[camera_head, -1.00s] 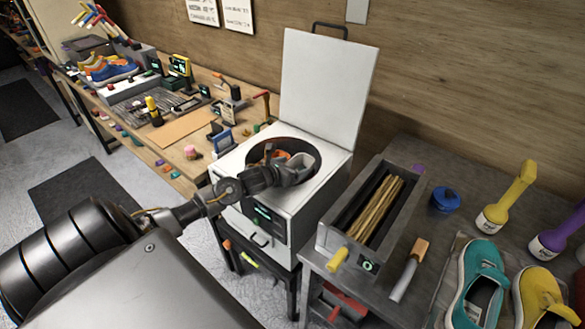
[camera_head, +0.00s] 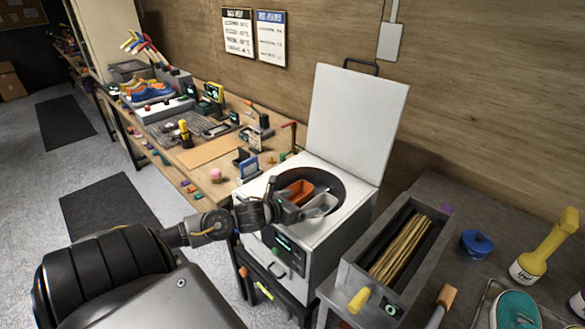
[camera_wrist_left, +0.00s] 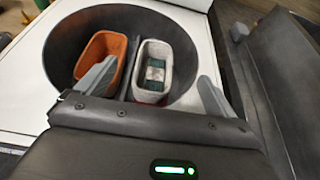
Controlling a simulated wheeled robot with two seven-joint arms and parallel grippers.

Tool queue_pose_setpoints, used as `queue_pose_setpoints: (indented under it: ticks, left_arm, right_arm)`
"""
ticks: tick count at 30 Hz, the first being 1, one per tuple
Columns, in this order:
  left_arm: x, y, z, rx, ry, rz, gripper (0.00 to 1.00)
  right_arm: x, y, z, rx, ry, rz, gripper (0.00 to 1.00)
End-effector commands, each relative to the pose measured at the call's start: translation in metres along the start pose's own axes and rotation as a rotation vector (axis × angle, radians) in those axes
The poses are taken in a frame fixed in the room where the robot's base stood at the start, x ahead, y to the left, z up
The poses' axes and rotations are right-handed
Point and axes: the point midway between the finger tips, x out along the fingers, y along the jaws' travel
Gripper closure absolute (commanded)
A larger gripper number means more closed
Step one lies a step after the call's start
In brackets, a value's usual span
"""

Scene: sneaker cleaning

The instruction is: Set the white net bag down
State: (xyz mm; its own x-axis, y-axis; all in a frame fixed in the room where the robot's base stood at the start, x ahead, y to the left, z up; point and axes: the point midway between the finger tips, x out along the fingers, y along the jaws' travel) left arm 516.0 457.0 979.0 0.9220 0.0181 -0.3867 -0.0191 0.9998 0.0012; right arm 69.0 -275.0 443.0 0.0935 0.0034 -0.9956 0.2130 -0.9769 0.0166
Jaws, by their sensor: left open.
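The white net bag (camera_wrist_left: 152,64) is a pale, open-topped pouch with a dark green patterned thing inside. It sits in the round drum (camera_wrist_left: 70,32) of the white top-loading machine, beside an orange bag (camera_wrist_left: 102,55). In the head view the white bag (camera_head: 322,203) and the orange bag (camera_head: 297,191) show inside the drum opening. In the head view this gripper (camera_head: 292,212) reaches over the drum's near rim. The bag's underside is hidden. My right gripper is not in view.
The machine's white lid (camera_head: 357,120) stands open behind the drum. A grey tray of sticks (camera_head: 400,250) stands to its right, near a blue pot (camera_head: 477,243). A wooden workbench (camera_head: 207,152) with tools and a sneaker (camera_head: 148,92) extends behind left.

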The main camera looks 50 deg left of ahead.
Motion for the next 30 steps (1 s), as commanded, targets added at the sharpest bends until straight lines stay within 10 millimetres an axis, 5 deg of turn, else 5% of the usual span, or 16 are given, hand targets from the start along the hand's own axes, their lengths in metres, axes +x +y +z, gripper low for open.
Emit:
queue_pose_setpoints:
  ticks: [9, 30]
  left_arm:
    - [-0.030, 0.000, 0.002, -0.001, -0.003, 0.000, 0.06]
    - [-0.032, 0.001, 0.003, -0.002, -0.005, 0.002, 0.06]
  right_arm:
    - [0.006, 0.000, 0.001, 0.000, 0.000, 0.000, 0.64]
    - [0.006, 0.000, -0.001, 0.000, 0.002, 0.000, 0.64]
